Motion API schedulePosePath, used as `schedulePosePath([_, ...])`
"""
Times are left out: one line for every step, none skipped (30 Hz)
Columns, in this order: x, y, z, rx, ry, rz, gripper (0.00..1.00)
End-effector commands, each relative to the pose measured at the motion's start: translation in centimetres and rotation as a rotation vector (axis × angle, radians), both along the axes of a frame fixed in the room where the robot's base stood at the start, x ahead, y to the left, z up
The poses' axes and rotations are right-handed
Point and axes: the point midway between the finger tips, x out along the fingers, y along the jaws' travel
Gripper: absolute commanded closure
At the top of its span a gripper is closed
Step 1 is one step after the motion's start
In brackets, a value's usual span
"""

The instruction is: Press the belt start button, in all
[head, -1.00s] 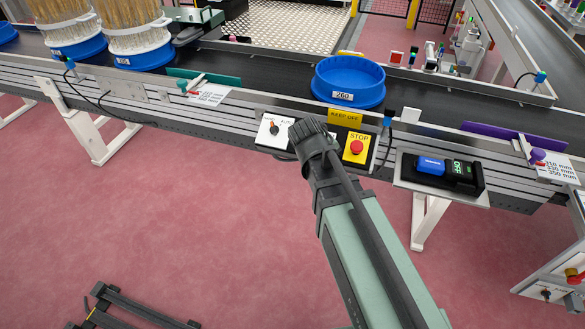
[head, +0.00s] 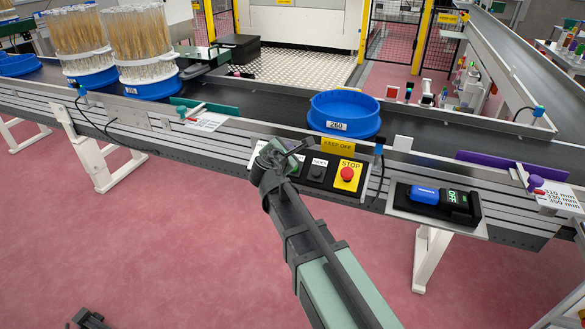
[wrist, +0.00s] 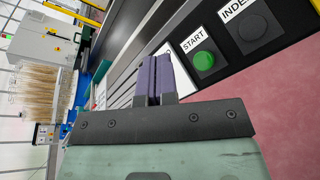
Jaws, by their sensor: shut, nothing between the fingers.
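The green START button (wrist: 204,61) shows clearly in the wrist view, on a dark panel with a white label, with the dark INDEX button (wrist: 251,27) beside it. My gripper (wrist: 157,66) is shut and empty, its two fingers together to the left of the START button in that view and apart from it in the picture. In the head view my gripper (head: 285,150) is over the left part of the button panel (head: 329,185) and hides much of that end. The red STOP button (head: 347,174) on its yellow plate is uncovered to the right.
A yellow KEEP OFF sign (head: 338,146) stands above the panel. A blue tub (head: 345,114) marked 260 is on the belt behind. A blue and black device (head: 432,202) lies on a shelf to the right. Red floor is open in front.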

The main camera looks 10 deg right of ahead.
Motion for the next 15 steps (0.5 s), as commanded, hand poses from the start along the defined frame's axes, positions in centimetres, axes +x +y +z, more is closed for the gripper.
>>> schedulePosePath([0.3, -0.1, -0.9, 0.0, 0.0, 0.0, 1.0])
schedulePosePath([0.4, -0.2, -1.2, 0.001, 0.0, 0.0, 1.0])
schedulePosePath([0.6, -0.3, -1.7, 0.001, 0.0, 0.0, 1.0])
schedulePosePath([0.8, -0.5, -2.2, 0.001, 0.0, 0.0, 1.0])
schedulePosePath([1.0, -0.6, -2.6, 0.001, 0.0, 0.0, 1.0])
schedulePosePath([1.2, -0.8, -3.1, 0.001, 0.0, 0.0, 1.0])
schedulePosePath([1.4, -0.9, -3.5, 0.002, -0.001, 0.0, 1.0])
schedulePosePath([1.6, -1.0, -3.9, 0.002, -0.001, 0.0, 1.0])
schedulePosePath([1.9, -1.2, -4.5, 0.002, -0.001, 0.0, 1.0])
schedulePosePath([2.0, -1.3, -4.9, 0.002, -0.001, 0.0, 1.0])
schedulePosePath([2.2, -1.5, -5.3, 0.002, -0.001, 0.0, 1.0])
schedulePosePath([2.5, -1.6, -5.7, 0.002, -0.001, 0.0, 1.0])
schedulePosePath([2.6, -1.7, -6.1, 0.002, 0.0, -0.001, 1.0])
schedulePosePath([2.8, -1.8, -6.3, 0.002, 0.0, -0.001, 1.0])
schedulePosePath([3.0, -1.9, -6.7, 0.002, 0.0, -0.001, 1.0])
